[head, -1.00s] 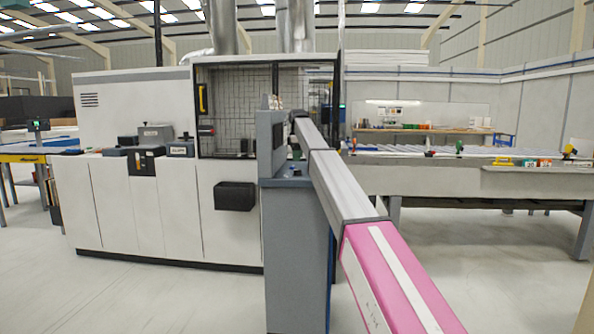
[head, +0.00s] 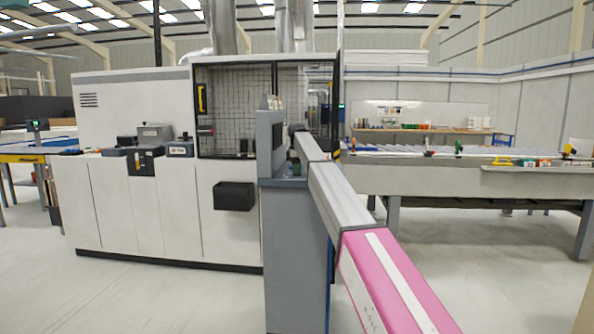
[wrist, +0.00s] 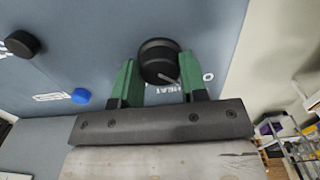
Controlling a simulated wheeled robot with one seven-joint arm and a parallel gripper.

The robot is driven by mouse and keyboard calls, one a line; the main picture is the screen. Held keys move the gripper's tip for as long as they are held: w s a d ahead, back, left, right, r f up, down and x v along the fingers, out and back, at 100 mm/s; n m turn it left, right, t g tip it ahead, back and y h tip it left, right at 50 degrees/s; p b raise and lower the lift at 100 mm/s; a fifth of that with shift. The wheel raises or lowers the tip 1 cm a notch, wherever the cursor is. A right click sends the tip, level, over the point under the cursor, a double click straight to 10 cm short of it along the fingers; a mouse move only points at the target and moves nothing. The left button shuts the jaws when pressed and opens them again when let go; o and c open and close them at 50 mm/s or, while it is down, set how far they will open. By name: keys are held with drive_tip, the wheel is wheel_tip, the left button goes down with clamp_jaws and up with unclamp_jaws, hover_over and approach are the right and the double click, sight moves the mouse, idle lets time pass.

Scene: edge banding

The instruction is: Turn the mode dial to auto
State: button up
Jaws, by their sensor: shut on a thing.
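A round black dial (wrist: 158,58) with a pale pointer line stands on the blue-grey panel in the wrist view. The line slants to the lower right. Beside the dial is white lettering that looks like HEAT (wrist: 167,88), with a round white mark to its right; no AUTO label is readable. My gripper (wrist: 156,74) has its green fingers on either side of the dial and is shut on it. In the head view the dial and fingers are hidden behind the grey console's upright panel (head: 266,140).
A second black knob (wrist: 22,43) and a blue button (wrist: 81,96) are on the same panel, left of the fingers. The console (head: 293,250) stands before the white machine (head: 135,215). A roller conveyor (head: 450,165) is at right. Open floor lies at front left.

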drive_tip(key=shift+m, duration=0.3)
drive_tip(key=m, duration=1.3)
drive_tip(key=shift+m, duration=2.1)
drive_tip(key=o, duration=0.9)
